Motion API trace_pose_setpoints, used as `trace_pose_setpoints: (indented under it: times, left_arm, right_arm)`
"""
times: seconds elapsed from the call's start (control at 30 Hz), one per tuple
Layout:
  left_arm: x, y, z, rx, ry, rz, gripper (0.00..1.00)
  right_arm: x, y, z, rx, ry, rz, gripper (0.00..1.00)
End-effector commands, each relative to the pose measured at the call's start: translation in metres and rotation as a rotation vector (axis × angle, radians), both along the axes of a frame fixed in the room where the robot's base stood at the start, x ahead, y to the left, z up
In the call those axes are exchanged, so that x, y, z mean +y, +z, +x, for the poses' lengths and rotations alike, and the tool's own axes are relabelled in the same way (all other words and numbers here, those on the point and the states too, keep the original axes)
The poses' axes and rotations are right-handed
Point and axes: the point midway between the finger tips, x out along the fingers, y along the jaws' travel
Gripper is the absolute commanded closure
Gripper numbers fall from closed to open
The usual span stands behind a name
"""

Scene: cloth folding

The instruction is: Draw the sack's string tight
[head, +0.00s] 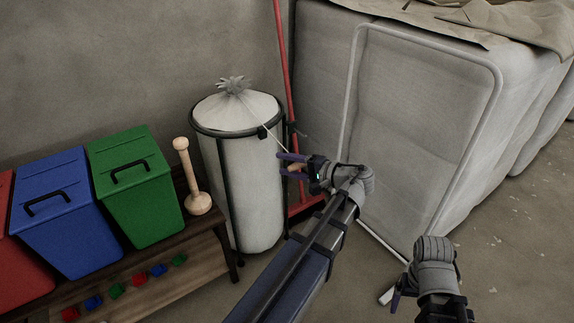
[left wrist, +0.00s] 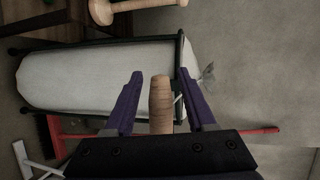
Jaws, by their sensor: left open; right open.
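The white sack (head: 242,185) stands upright in a black-framed holder (head: 196,128), its top gathered into a tuft (head: 234,86). A thin pale string (head: 272,135) runs from near the neck down right towards my left gripper (head: 281,163). A wooden toggle (head: 296,168) lies between that gripper's open fingers. In the left wrist view, the toggle (left wrist: 160,103) stands between the spread purple fingers (left wrist: 160,74) with gaps on both sides. The sack (left wrist: 100,75) lies sideways behind it. My right gripper (head: 393,293) is open and empty at the lower right, away from the sack.
A red-handled broom (head: 281,60) leans behind the sack. Left of it a wooden bench (head: 165,262) carries a turned wooden piece (head: 188,175) and green (head: 132,190), blue (head: 65,220) and red bins (head: 22,265). A large pale wrapped block (head: 425,110) stands at the right.

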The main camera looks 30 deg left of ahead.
Motion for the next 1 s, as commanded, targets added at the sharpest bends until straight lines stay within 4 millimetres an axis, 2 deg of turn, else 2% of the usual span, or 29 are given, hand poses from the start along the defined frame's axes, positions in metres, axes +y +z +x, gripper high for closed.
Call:
trace_pose_setpoints:
  times: [0.27, 0.37, 0.7, 1.0]
  left_arm:
    - [-0.002, 0.001, 0.0, 0.0, 0.0, 0.001, 0.42]
    - [-0.012, 0.004, 0.001, 0.0, -0.003, 0.001, 0.42]
    - [-0.063, 0.014, 0.002, -0.001, -0.003, 0.0, 0.42]
    - [-0.077, 0.016, 0.001, 0.0, -0.001, 0.0, 0.42]
  right_arm:
    - [0.0, 0.001, 0.0, 0.0, 0.0, 0.0, 0.11]
    - [0.0, 0.004, 0.0, 0.0, 0.0, 0.0, 0.11]
    - [0.0, 0.014, 0.0, 0.001, -0.001, 0.002, 0.11]
    - [0.001, 0.016, 0.0, 0.001, -0.001, 0.003, 0.11]
